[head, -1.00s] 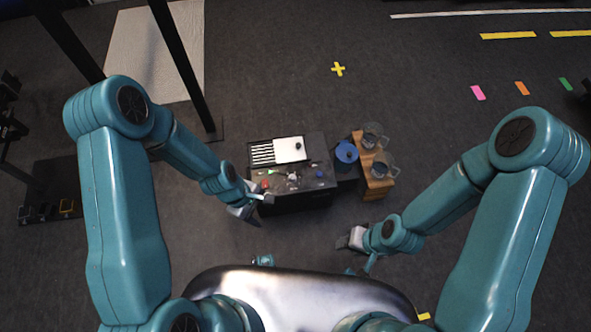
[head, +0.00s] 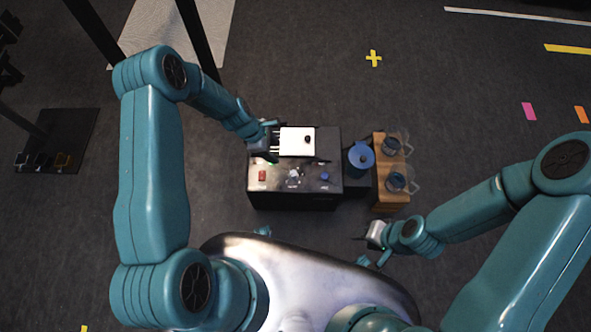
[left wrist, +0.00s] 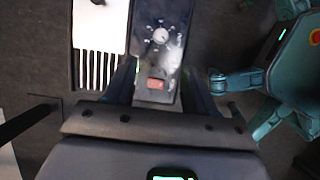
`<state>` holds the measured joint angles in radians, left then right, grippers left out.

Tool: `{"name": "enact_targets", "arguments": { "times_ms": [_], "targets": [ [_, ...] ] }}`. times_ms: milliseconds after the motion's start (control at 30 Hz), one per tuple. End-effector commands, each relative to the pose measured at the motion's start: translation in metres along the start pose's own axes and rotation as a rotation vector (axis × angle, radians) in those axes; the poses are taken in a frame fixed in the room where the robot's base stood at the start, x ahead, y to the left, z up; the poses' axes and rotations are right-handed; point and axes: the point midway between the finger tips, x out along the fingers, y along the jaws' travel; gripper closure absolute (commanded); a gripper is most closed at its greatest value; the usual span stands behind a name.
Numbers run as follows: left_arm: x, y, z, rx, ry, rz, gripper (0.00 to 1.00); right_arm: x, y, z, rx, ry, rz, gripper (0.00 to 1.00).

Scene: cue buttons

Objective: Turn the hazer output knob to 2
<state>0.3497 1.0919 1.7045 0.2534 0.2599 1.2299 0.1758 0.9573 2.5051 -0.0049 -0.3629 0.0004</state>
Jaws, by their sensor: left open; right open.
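A dark console (head: 275,198) stands on the floor ahead of me. A pale round knob (head: 293,177) with tick marks around it sits on its top, and it shows larger in the left wrist view (left wrist: 160,36). I take it for the hazer output knob; its labels and setting are too small to read. My left gripper (head: 268,148) is over the console's far left part, up and left of the knob. Its dark fingers are spread apart and empty in the left wrist view (left wrist: 160,88). My right gripper (head: 368,237) is open and empty, off the console's near right side.
A red switch (head: 262,176) and a blue knob (head: 324,177) flank the pale knob. A white panel (head: 296,142) with a black knob lies behind. A blue round canister (head: 360,157) and a wooden stand (head: 392,175) with glass jugs are at right. Floor nearer me is clear.

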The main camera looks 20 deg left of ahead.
Motion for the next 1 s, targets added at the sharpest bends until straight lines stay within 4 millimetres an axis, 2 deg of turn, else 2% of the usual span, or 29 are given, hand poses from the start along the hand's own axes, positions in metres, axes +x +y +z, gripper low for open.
{"name": "enact_targets", "arguments": {
  "times_ms": [33,267,700,900,1000],
  "targets": [
    [0.007,-0.002,-0.006,-0.006,0.000,-0.002,0.44,0.007,0.003,0.000,0.000,0.000,0.000,0.57],
    [0.024,-0.007,-0.012,-0.013,0.001,-0.005,0.44,0.013,0.005,0.000,0.000,0.000,0.000,0.57],
    [0.127,-0.006,-0.010,-0.010,0.001,-0.006,0.44,0.037,0.013,-0.001,0.000,0.000,0.000,0.57],
    [0.160,-0.003,-0.008,-0.010,0.001,-0.004,0.44,0.044,0.016,-0.001,0.000,0.000,0.000,0.57],
    [0.169,-0.003,-0.008,-0.009,0.001,-0.003,0.44,0.046,0.017,-0.001,0.000,0.000,0.000,0.57]
  ]
}}
